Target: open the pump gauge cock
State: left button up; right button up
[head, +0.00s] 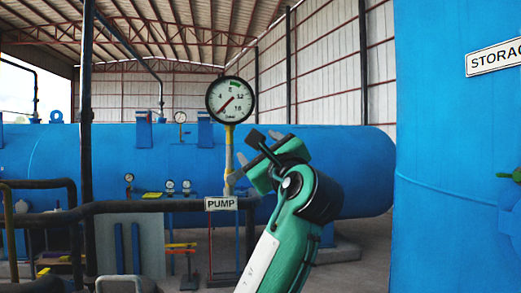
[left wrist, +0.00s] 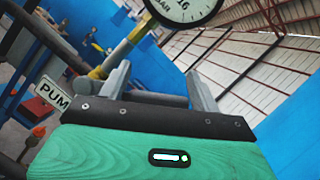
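The round white pump gauge (head: 231,99) stands on a yellow pipe (head: 229,150) above the PUMP sign (head: 221,203); its red needle points to the lower left. The gauge's lower edge shows at the top of the left wrist view (left wrist: 184,8). The cock is not clearly made out; a yellow fitting (left wrist: 99,72) shows on the pipe just left of my fingers. My left gripper (head: 248,156) is just right of the pipe, its fingers apart. In the left wrist view the gripper (left wrist: 158,76) has a dark bar low between its fingers; I cannot tell what it is.
A large blue vessel (head: 330,170) lies behind the pipe. A blue STORAGE tank (head: 450,130) stands close on the right. A dark pipe (head: 140,206) runs across the left at sign height, with an upright dark post (head: 87,100). Small gauges (head: 170,185) stand farther back.

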pick_arm(q)
jog(key=shift+s, duration=0.1)
jog(key=b+v, duration=0.3)
jog(key=v, duration=1)
jog(key=shift+s, duration=0.3)
pick_arm(e)
jog(key=w+a+r, duration=0.2)
jog(key=w+r, duration=0.2)
jog(key=w, duration=0.2)
pick_arm(q)
jog(key=shift+d+f, duration=0.1)
jog(key=shift+d, duration=0.05)
jog(key=shift+c, duration=0.4)
